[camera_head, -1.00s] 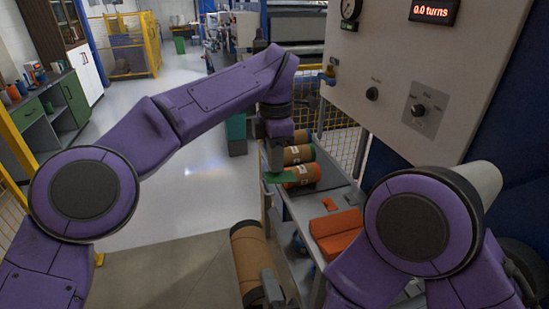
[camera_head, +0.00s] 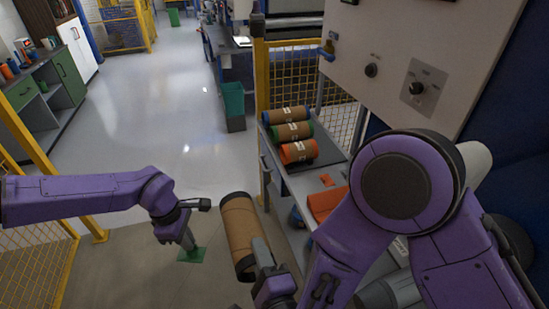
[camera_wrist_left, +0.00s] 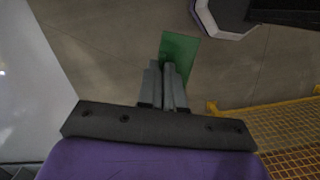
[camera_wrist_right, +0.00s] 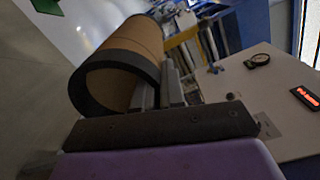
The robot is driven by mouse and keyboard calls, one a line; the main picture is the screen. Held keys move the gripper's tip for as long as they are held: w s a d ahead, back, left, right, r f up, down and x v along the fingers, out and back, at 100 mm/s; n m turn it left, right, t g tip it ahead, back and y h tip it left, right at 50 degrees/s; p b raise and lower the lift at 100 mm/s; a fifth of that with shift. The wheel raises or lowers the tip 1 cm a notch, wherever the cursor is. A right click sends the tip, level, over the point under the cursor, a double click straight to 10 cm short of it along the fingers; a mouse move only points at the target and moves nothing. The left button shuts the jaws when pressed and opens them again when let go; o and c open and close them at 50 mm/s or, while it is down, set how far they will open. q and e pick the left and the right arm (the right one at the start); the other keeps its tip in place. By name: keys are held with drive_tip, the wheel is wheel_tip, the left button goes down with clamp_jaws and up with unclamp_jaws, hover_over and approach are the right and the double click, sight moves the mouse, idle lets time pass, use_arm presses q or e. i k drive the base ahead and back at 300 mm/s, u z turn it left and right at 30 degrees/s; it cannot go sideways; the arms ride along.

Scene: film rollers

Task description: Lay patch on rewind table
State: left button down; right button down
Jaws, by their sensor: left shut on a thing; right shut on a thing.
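A thin flat green patch (camera_head: 192,256) hangs below my left gripper (camera_head: 189,243), left of centre over open floor. The left wrist view shows the patch (camera_wrist_left: 179,52) at the tips of the shut left fingers (camera_wrist_left: 168,72). My right gripper (camera_head: 264,252) is shut on the wall of a brown roll with dark end bands (camera_head: 239,226). The right wrist view shows this roll (camera_wrist_right: 122,60) tilted beside the fingers, its hollow end facing the camera. A grey table (camera_head: 291,182) stands right of the roll. I cannot tell whether it is the rewind table.
Brown rolls with blue (camera_head: 287,115), green (camera_head: 291,132) and orange (camera_head: 298,151) ends lie on the grey table. Orange pieces (camera_head: 325,203) lie nearer on it. A white control panel (camera_head: 420,45) rises at right. The floor at left is clear up to a yellow fence (camera_head: 35,265).

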sight(304, 185)
drive_tip(key=u, duration=1.15)
drive_tip(key=i, duration=1.35)
drive_tip(key=z, duration=3.5)
